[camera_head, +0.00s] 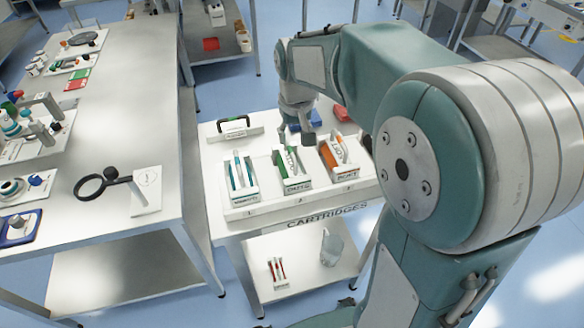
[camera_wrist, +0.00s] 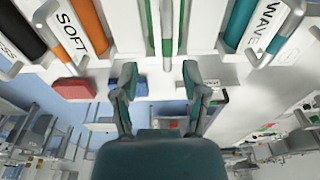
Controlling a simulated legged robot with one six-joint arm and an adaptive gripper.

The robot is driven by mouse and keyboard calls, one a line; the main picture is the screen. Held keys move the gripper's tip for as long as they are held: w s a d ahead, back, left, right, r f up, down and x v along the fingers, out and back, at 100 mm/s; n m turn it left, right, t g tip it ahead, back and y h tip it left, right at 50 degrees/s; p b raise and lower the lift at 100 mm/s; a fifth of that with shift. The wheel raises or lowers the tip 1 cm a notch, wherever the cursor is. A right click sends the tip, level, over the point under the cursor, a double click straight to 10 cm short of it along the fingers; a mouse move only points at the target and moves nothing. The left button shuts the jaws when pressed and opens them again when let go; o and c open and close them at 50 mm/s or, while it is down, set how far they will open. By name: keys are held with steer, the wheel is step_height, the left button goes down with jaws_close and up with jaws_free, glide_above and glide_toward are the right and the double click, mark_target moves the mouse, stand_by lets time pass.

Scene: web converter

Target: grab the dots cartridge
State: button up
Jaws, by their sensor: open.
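The cart's front edge reads CARTRIDGES (camera_head: 327,215). A black-handled item (camera_head: 234,124) lies at its back left. Blue (camera_wrist: 128,79) and red (camera_wrist: 74,89) blocks lie behind the row. A long table (camera_head: 130,150) stands left. The lower shelf holds a clear beaker (camera_head: 331,248).

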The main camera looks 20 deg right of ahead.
mark_target(289, 149)
steer(key=f, duration=0.2)
steer(key=a+f, duration=0.1)
steer(key=f, duration=0.1)
steer(key=shift+w+a+f, duration=0.15)
steer(key=shift+f, duration=0.2)
steer(key=shift+d+f, duration=0.2)
steer(key=shift+d, duration=0.1)
jaws_close()
steer(key=shift+a, duration=0.15)
